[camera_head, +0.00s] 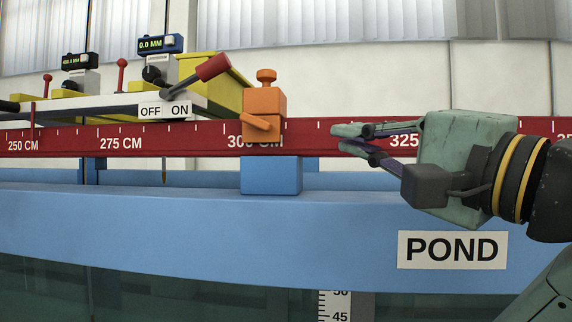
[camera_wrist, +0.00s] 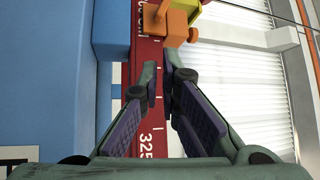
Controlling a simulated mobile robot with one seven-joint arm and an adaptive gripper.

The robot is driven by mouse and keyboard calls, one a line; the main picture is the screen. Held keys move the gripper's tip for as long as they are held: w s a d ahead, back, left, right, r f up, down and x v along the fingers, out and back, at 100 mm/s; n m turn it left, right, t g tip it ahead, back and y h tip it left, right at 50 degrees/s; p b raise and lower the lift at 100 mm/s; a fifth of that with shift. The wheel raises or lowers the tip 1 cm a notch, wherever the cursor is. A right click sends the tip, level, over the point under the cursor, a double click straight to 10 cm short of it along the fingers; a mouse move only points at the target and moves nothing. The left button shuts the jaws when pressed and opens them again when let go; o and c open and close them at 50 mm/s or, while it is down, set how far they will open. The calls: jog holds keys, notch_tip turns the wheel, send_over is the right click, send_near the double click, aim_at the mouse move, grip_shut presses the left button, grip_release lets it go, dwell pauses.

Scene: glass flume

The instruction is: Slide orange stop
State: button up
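The orange stop (camera_head: 264,103) sits on the red rail (camera_head: 190,139) at about the 300 CM mark. It has a knob on top and a short orange lever on its front. My gripper (camera_head: 345,139) is to the right of the stop, at about rail height, with its fingers pointing left towards it and a gap between them. In the wrist view the stop (camera_wrist: 178,22) is at the top, beyond the fingertips (camera_wrist: 160,72). The fingers are apart with nothing between them, and the red rail shows below them.
A blue block (camera_head: 271,175) is directly below the stop on the blue beam (camera_head: 150,220). Left of the stop are a yellow carriage (camera_head: 215,82), a red-handled lever (camera_head: 212,68) and an OFF/ON label (camera_head: 164,110). A POND sign (camera_head: 452,250) is on the beam below my gripper.

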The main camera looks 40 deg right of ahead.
jog(key=f+m, duration=0.1)
jog(key=s+f+m, duration=0.1)
jog(key=f+m, duration=0.1)
jog(key=m, duration=0.1)
jog(key=shift+s+d+f+b, duration=0.1)
jog(key=shift+s+f+b, duration=0.15)
jog(key=shift+b, duration=0.15)
grip_shut()
jog(key=m+p, duration=0.2)
jog(key=p, duration=0.2)
send_near(271, 133)
jog(key=shift+w+d+f+h, duration=0.2)
jog(key=shift+w+d+h, duration=0.2)
jog(key=shift+w+d, duration=0.65)
jog(key=shift+w+a+r+p, duration=0.45)
jog(key=shift+w+a+p, duration=0.1)
jog(key=shift+a, duration=0.1)
jog(key=shift+w+a+r, duration=0.1)
jog(key=shift+w+a, duration=0.25)
jog(key=w+a, duration=0.6)
jog(key=w, duration=0.1)
jog(key=shift+b, duration=0.3)
jog(key=shift+d, duration=0.1)
